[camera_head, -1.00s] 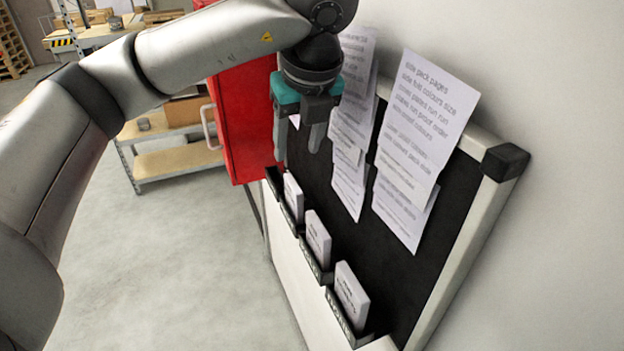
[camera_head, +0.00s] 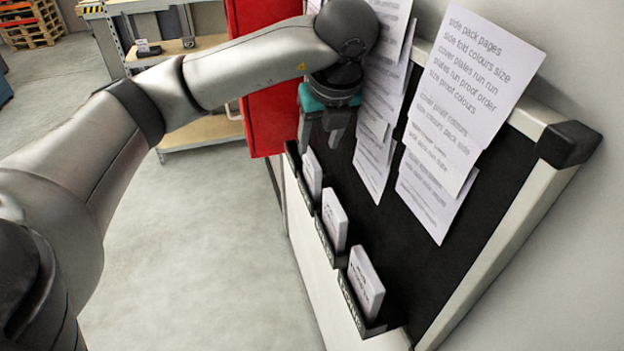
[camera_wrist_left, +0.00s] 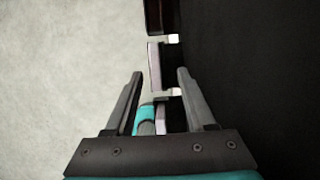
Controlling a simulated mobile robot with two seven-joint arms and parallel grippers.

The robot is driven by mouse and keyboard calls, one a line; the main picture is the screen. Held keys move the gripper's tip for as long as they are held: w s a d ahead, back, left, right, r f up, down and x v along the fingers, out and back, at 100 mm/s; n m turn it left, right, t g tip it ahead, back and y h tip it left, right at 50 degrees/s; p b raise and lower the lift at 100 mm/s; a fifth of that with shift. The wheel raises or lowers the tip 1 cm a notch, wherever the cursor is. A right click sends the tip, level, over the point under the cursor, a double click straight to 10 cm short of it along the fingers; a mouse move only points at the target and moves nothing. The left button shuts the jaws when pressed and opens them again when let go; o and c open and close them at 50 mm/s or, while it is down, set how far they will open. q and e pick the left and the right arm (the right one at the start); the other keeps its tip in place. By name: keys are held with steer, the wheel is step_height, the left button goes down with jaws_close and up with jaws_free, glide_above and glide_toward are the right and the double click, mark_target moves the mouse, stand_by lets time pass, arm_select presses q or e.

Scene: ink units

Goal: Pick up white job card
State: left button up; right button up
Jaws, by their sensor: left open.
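Several white cards stand in small dark holders along the lower edge of a black board. In the head view they are a far card (camera_head: 312,173), a middle card (camera_head: 334,221) and a near card (camera_head: 366,280). I cannot tell which one is the job card. My left gripper (camera_head: 320,146) is open and points down, its fingertips around the height of the far card's top. In the left wrist view its two fingers (camera_wrist_left: 160,101) are apart, with a card (camera_wrist_left: 155,66) beyond them. A teal and grey piece between the fingers is unclear. My right gripper is not in view.
Printed sheets (camera_head: 470,75) hang on the black board (camera_head: 400,265), which has a pale frame with a dark corner (camera_head: 568,145). A red cabinet (camera_head: 268,105) stands behind the gripper. Shelving (camera_head: 205,132) is further back. The grey floor (camera_head: 215,240) left of the board is clear.

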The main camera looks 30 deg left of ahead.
mark_target(312, 158)
arm_select(q)
steer(key=shift+s+p+x, duration=0.2)
steer(key=shift+p+x, duration=0.1)
steer(key=shift+x, duration=1.15)
steer(key=shift+s+p+x, duration=0.2)
steer(key=shift+p+x, duration=0.1)
steer(key=shift+x, duration=1.15)
steer(key=shift+a, duration=0.1)
jaws_close()
